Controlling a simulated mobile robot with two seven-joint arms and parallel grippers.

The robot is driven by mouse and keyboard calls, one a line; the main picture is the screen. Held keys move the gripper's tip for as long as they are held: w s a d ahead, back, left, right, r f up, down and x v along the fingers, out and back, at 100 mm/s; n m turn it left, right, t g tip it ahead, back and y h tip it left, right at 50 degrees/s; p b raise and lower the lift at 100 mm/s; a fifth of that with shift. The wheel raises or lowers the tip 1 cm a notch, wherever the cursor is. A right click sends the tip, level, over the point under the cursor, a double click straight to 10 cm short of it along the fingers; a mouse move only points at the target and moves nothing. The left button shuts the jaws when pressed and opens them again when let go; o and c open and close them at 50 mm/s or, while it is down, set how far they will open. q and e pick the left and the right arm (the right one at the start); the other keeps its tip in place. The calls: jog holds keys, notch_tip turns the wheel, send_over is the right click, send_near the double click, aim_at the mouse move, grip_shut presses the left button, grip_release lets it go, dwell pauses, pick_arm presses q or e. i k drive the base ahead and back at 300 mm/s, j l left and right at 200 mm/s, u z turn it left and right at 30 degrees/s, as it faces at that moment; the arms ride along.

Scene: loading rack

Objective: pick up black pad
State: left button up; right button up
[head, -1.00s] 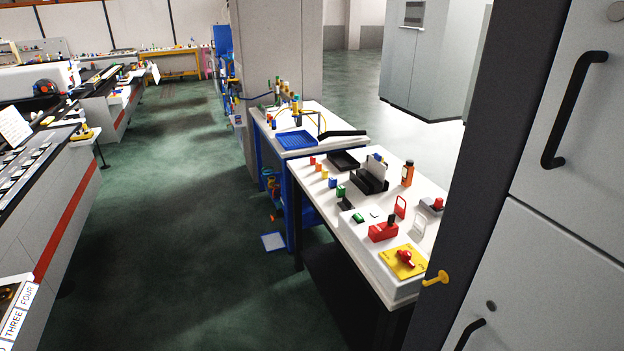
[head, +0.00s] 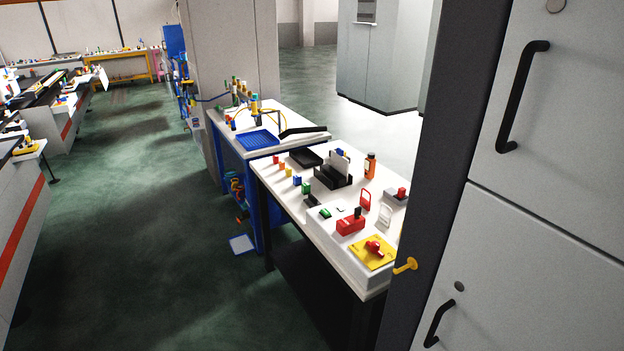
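No thing in the head view is clearly a black pad. Candidates lie on the white-topped table (head: 283,184) at the middle right. A small dark flat piece (head: 312,201) lies near its left edge, beside a green piece (head: 324,213). A flat black tray (head: 305,158) lies at its far end, next to a black holder (head: 333,179) with a grey card upright in it. I cannot tell which is the pad. Neither of my grippers is in view.
A grey cabinet (head: 545,240) with black handles fills the right, its dark edge hiding part of the table. A red box (head: 350,223) and yellow plate (head: 374,253) stand at the table's near end. A blue tray (head: 258,139) is on the farther bench. Green floor (head: 140,230) is open at left.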

aim_at(311, 202)
jog(key=i+j, duration=0.25)
jog(key=i+j+z, duration=0.15)
jog(key=j, duration=0.35)
jog(key=i+j, duration=0.25)
jog(key=j, duration=0.15)
jog(key=i+j+z, duration=0.1)
jog(key=i+j, duration=0.15)
jog(key=i+j+z, duration=0.4)
jog(key=i+j, duration=1.15)
jog(key=j, duration=0.15)
jog(key=i+l+z, duration=0.1)
jog(key=i+l, duration=0.2)
jog(key=i, duration=0.2)
jog(key=i+l+z, duration=0.1)
jog(key=i+l, duration=0.15)
jog(key=i, duration=0.25)
